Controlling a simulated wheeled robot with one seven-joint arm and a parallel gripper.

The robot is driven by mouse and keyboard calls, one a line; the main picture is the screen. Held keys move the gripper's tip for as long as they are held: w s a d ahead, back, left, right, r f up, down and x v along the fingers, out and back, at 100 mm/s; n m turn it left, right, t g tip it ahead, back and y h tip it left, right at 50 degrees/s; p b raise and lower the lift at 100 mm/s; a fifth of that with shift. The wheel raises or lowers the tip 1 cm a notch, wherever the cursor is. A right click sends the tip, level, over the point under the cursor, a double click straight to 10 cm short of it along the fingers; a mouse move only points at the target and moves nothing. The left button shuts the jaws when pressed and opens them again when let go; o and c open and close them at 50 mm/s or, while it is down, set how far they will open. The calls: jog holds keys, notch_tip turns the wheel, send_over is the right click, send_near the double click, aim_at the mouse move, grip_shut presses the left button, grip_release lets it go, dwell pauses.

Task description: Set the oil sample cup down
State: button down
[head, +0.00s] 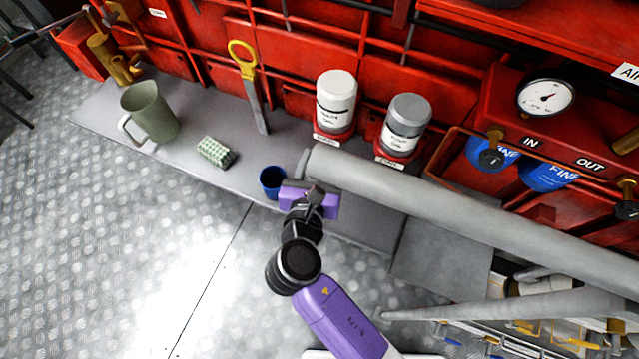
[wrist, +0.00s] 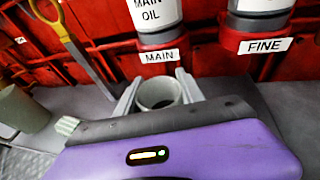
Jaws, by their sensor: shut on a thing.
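A small grey, round, open-topped cup (wrist: 158,93) sits between the two pale fingers of my gripper (wrist: 156,92) in the wrist view. I take it to be the oil sample cup. The fingers are shut on its sides, and it looks upright. It is in front of the MAIN label. In the head view my gripper (head: 304,170) is over the front part of the grey shelf (head: 185,175), and the held cup cannot be made out clearly there. Its base is hidden, so I cannot tell whether it touches the shelf.
A blue cup (head: 272,181) stands close left of my gripper. Further left are a green checked sponge (head: 216,152) and a mug (head: 150,112). Two bottles, MAIN (head: 336,98) and FINE (head: 405,122), stand behind. A thick grey pipe (head: 450,205) crosses at right.

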notch_tip(320, 180, down, 10)
jog(key=shift+f+b, duration=0.2)
jog(key=shift+b, duration=1.05)
jog(key=c, duration=0.7)
grip_release()
jog(key=shift+f, duration=0.1)
jog(key=shift+s, duration=0.2)
jog(key=p+v, duration=0.1)
jog(key=v, duration=1)
jog(key=shift+s+a+r, duration=0.1)
jog(key=shift+s+r, duration=0.15)
jog(key=shift+s, duration=0.1)
